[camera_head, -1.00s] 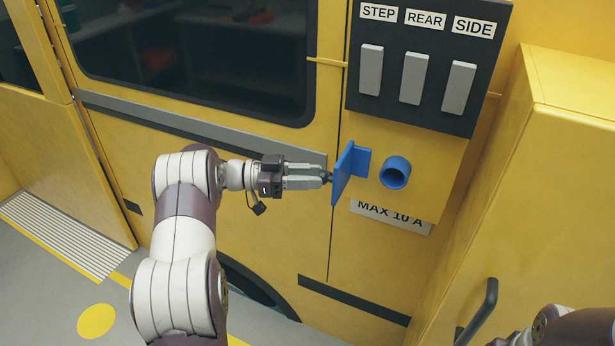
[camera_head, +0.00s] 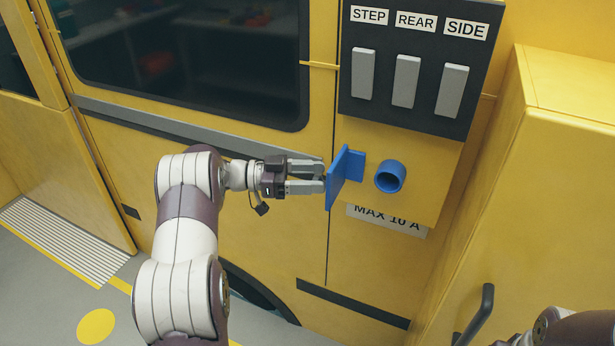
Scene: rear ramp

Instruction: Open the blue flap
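The blue flap (camera_head: 337,181) stands out from the yellow panel at a steep angle, seen nearly edge-on, swung to the left of the round blue socket (camera_head: 390,175). The socket's opening is uncovered. My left gripper (camera_head: 322,178) is just left of the flap, with its two fingers apart and pointing at the flap's outer face. Nothing shows held between them. I cannot tell whether the fingertips touch the flap. My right gripper is out of view; only part of my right arm shows at the bottom right.
Above the socket is a dark switch panel (camera_head: 425,45) with grey switches labelled STEP, REAR and SIDE. A MAX 10 A label (camera_head: 390,216) sits below. A yellow cabinet (camera_head: 540,200) with a dark handle (camera_head: 482,313) juts out at right.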

